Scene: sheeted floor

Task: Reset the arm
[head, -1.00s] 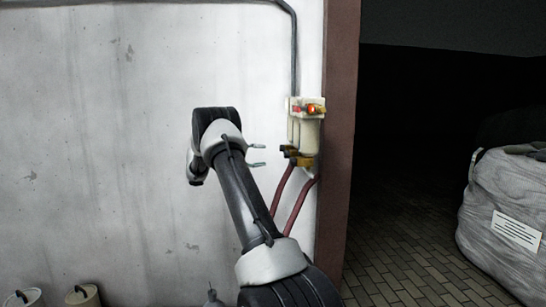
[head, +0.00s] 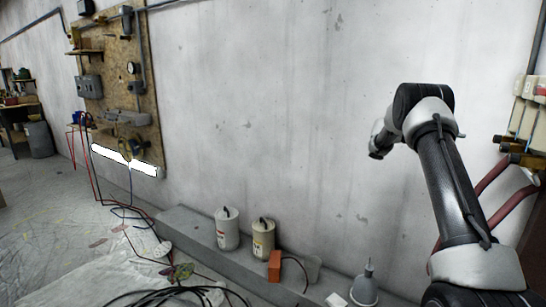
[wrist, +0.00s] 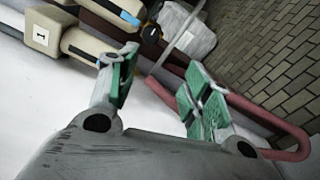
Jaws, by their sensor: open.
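My gripper (wrist: 158,88) shows in the wrist view with its two green-padded fingers apart and nothing between them. My arm (head: 450,185) rises at the right of the head view, bent at the elbow in front of the wall. I cannot make out the gripper clearly in the head view. The cream wall unit (head: 530,108) with dark red hoses (head: 492,175) is at the right edge, partly cut off. In the wrist view cream blocks (wrist: 85,45) and a red hose (wrist: 265,110) lie beyond the fingers; I cannot tell the exact gap.
A low grey ledge along the wall (head: 300,120) holds two pale canisters (head: 228,230) (head: 263,240), an orange block (head: 274,266) and a grey funnel (head: 365,285). A wooden panel with cables (head: 120,90) hangs at the left. Sheeting and dark cables (head: 180,292) lie on the floor.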

